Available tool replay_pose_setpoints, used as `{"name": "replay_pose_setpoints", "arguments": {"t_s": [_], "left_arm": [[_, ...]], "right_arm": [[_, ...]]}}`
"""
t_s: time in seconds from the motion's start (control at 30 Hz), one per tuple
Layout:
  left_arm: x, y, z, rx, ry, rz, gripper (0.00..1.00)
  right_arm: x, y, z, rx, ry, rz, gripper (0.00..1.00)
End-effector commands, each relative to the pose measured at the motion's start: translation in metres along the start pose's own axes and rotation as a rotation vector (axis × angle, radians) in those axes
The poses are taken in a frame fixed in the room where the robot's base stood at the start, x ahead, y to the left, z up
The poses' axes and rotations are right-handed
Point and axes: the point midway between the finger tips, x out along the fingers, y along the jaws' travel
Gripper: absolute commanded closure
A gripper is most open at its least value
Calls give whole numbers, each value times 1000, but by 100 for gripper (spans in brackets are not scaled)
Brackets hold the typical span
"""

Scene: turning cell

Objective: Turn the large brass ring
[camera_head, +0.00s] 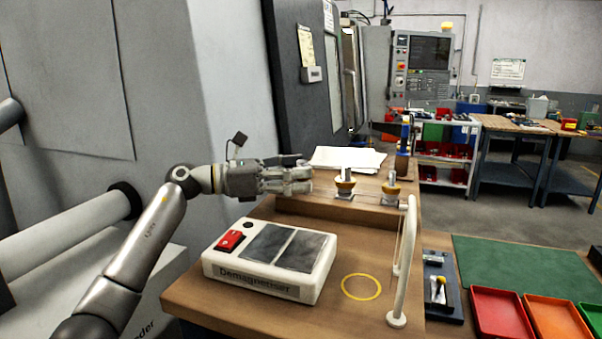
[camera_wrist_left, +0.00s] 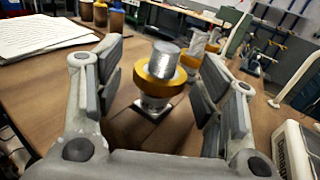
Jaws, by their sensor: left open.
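A brass ring (camera_head: 345,187) sits around a silver cylinder on a small stand on the raised wooden shelf. In the left wrist view the ring (camera_wrist_left: 160,84) looks large and shows ahead, between the two finger lines. I see no contact. My right gripper is not in view.
White papers (camera_head: 347,159) lie behind the rings. A white demagnetiser (camera_head: 265,290) stands on the bench below the left arm. A white upright handle (camera_head: 408,250) rises at the bench's right edge. A yellow circle (camera_head: 361,287) marks clear bench top.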

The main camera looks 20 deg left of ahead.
Motion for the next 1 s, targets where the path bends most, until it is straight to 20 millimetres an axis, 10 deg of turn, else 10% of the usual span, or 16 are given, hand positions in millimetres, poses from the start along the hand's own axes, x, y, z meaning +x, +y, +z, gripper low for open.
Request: {"name": "replay_pose_setpoints", "arguments": {"t_s": [0.5, 1.0], "left_arm": [[-98, 1, 0, 0, 1, 3, 37], [-109, 0, 0, 1, 0, 0, 37]], "right_arm": [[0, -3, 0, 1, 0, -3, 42], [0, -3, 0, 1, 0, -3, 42]]}}
